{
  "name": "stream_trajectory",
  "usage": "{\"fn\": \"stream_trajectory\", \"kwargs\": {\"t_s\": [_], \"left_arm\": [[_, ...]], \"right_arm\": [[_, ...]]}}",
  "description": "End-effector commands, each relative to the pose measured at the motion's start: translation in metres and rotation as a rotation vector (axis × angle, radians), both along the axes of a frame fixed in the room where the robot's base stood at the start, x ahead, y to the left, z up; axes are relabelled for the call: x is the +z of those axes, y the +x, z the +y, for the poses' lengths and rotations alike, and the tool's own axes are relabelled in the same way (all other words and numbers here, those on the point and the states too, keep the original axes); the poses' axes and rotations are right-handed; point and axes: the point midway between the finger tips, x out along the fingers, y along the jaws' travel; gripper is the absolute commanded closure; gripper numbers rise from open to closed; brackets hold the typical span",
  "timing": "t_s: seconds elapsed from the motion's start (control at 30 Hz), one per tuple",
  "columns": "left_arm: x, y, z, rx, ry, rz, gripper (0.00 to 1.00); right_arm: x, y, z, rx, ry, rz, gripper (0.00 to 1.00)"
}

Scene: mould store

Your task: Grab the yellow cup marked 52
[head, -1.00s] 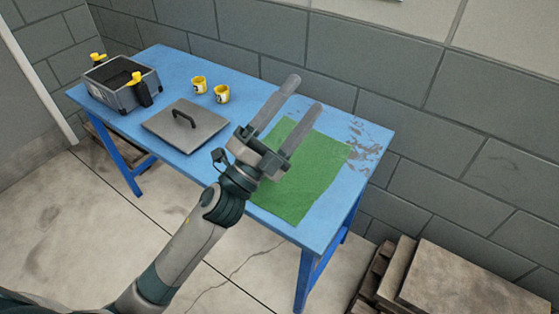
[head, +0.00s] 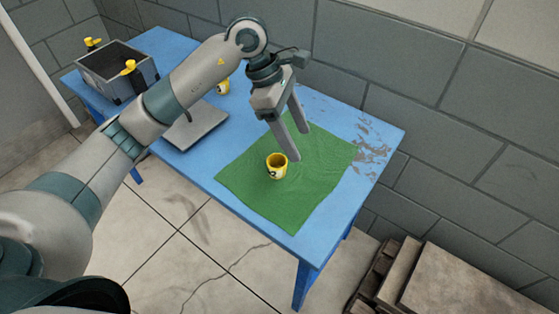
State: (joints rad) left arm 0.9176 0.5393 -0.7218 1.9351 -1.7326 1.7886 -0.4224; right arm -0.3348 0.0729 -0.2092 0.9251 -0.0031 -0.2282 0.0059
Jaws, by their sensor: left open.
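A yellow cup (head: 276,172) stands upright on the green cloth (head: 262,208). It has a dark mark on a pale patch, too small to read. My left gripper (head: 296,143) is open and empty, pointing down just behind and above this cup; its fingers are not around it. A second yellow cup (head: 223,89) stands farther back on the blue table, partly hidden by my left arm. I cannot tell which cup bears 52. My right gripper is not in view.
A grey open box (head: 118,82) with yellow-topped side clamps stands at the table's left end. The blue table (head: 376,130) is bare on the right. Wooden boards (head: 465,285) are stacked on the floor at right.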

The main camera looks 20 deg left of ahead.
Motion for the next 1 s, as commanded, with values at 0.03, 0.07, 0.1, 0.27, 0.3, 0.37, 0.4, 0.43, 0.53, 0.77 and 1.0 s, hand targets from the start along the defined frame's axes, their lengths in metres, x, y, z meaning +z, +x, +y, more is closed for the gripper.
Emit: {"fn": "stream_trajectory", "kwargs": {"t_s": [0.03, 0.07, 0.1, 0.27, 0.3, 0.37, 0.4, 0.43, 0.53, 0.77, 1.0], "left_arm": [[0.003, 0.009, 0.019, 0.008, 0.079, -0.019, 0.37], [0.004, 0.012, 0.029, 0.011, 0.120, -0.025, 0.37], [0.006, 0.016, 0.041, 0.016, 0.168, -0.032, 0.37], [0.011, 0.024, 0.069, 0.030, 0.276, -0.045, 0.37], [0.012, 0.024, 0.071, 0.032, 0.286, -0.046, 0.37], [0.012, 0.025, 0.073, 0.033, 0.292, -0.047, 0.37], [0.012, 0.025, 0.073, 0.033, 0.293, -0.047, 0.37], [0.012, 0.025, 0.073, 0.033, 0.293, -0.047, 0.37], [0.012, 0.024, 0.072, 0.033, 0.291, -0.046, 0.37], [0.008, 0.024, 0.071, 0.033, 0.289, -0.044, 0.37], [-0.017, 0.023, 0.066, 0.032, 0.287, -0.041, 0.37]], "right_arm": [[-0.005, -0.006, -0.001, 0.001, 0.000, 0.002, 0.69], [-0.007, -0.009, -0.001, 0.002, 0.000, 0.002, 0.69], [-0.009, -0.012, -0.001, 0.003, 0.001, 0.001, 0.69], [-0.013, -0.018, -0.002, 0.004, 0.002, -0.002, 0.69], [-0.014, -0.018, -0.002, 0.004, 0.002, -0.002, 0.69], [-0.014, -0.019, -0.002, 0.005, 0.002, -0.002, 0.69], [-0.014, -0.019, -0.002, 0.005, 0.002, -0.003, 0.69], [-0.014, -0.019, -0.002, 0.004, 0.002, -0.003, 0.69], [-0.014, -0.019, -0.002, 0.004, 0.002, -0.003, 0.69], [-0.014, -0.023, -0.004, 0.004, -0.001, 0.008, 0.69], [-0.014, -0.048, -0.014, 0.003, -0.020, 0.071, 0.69]]}}
